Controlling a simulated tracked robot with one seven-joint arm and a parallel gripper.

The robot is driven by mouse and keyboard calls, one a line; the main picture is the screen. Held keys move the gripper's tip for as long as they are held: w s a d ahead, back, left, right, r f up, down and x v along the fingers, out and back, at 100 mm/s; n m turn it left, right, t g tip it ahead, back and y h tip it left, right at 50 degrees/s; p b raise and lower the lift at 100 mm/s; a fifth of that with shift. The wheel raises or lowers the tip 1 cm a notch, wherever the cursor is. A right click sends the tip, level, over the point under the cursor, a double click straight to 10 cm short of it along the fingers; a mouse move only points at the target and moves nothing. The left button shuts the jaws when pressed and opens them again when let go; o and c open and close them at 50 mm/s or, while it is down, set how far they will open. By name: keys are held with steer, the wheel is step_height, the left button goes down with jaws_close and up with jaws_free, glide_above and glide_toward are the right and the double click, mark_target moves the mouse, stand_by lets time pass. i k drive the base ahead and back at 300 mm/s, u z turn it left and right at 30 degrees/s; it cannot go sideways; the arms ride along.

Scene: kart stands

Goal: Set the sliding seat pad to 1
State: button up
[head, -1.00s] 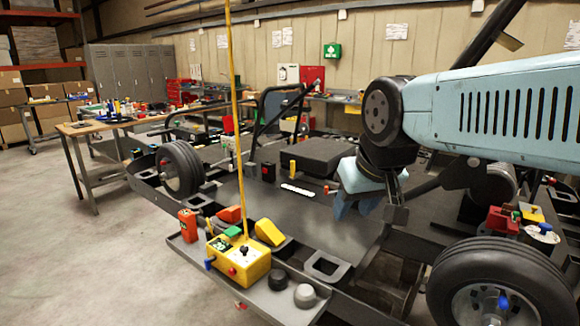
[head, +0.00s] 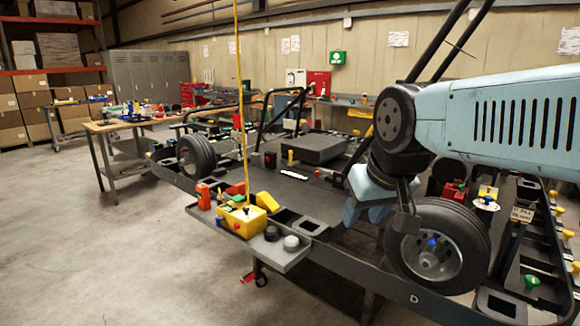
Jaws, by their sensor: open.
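The sliding seat pad (head: 312,148) is a thick dark grey block lying on the kart's floor, beyond the near side rail. A small yellow upright handle (head: 291,157) stands by its left front corner. A white marked strip (head: 293,175) lies on the floor in front of the pad; its marks are too small to read. My gripper (head: 368,212) hangs from my light blue arm, with blue fingers pointing down. It is open with nothing seen between the fingers. In the picture it is right of and below the pad, clear of it, beside the near wheel.
A yellow pole (head: 241,100) rises from there. The near wheel (head: 440,245) stands close to my arm. Concrete floor (head: 110,250) is free at left.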

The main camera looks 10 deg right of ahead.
mark_target(314, 150)
steer(key=z, duration=0.1)
steer(key=k, duration=0.3)
steer(key=u, duration=0.9)
steer(key=i, duration=0.95)
steer(key=u, duration=0.5)
steer(key=i, duration=1.05)
steer(key=z, duration=0.5)
steer(key=i, duration=0.55)
steer(key=z, duration=0.35)
steer(key=k, duration=0.9)
steer(key=z, duration=0.2)
steer(key=i, duration=0.8)
steer(key=u, duration=0.05)
